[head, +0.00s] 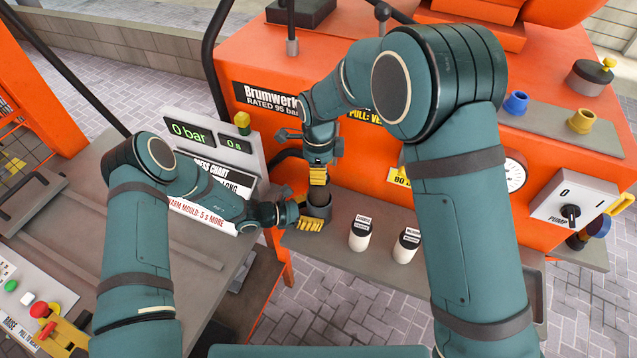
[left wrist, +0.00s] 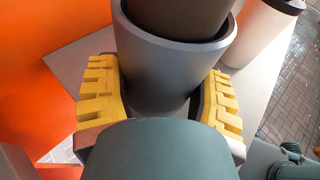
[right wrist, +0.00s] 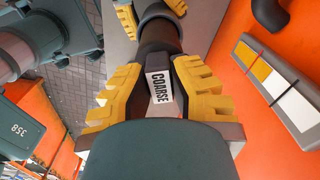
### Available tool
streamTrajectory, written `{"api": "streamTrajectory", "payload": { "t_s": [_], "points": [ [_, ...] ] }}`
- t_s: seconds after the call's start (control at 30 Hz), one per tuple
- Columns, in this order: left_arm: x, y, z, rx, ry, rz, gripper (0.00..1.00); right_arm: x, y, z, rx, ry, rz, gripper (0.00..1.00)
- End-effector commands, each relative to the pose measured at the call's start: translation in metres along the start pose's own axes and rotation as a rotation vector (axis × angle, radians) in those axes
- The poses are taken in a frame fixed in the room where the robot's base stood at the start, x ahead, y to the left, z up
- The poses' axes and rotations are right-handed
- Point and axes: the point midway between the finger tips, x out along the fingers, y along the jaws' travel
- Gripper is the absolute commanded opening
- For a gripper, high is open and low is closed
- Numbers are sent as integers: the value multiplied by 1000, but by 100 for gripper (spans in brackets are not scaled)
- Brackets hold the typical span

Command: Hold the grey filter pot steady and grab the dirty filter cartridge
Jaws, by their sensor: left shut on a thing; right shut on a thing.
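The grey filter pot (head: 319,211) stands on the grey shelf of the orange machine. My left gripper (head: 305,212) is shut around its side, with yellow fingers on both sides in the left wrist view (left wrist: 160,105). The dirty filter cartridge (head: 317,195) is dark brown and upright, its lower part inside the pot's rim (left wrist: 230,45). My right gripper (head: 318,175) is shut on its upper part from above. In the right wrist view the cartridge (right wrist: 160,38) carries a white COARSE label between the yellow fingers. Its bottom is hidden in the pot.
Two white cartridges with dark tops, one nearer (head: 360,236) and one farther right (head: 406,247), stand on the shelf right of the pot. A pressure display (head: 205,135) and chart are at left. A pump switch (head: 571,213) is at right. The shelf between pot and cartridges is clear.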

Motion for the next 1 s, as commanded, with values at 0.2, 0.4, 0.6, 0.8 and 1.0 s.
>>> {"api": "streamTrajectory", "payload": {
  "t_s": [0.2, 0.4, 0.6, 0.8, 1.0],
  "points": [
    [0, 0, 0, 0, 0, 0, 49, -21, 0, 0, -1, 0, 0, 0],
    [0, 0, 0, 0, 0, 1, 49, -23, 0, 0, 0, 0, 1, 0],
    [0, 0, 0, 0, 0, 1, 100, -22, 0, 0, 0, 0, 1, 0],
    [0, 0, 0, 0, 0, 1, 100, -22, 0, 0, 0, 0, 1, 0],
    [-11, 1, 0, 0, 1, 2, 100, -22, 0, 0, 0, 0, 1, 0]
  ]
}}
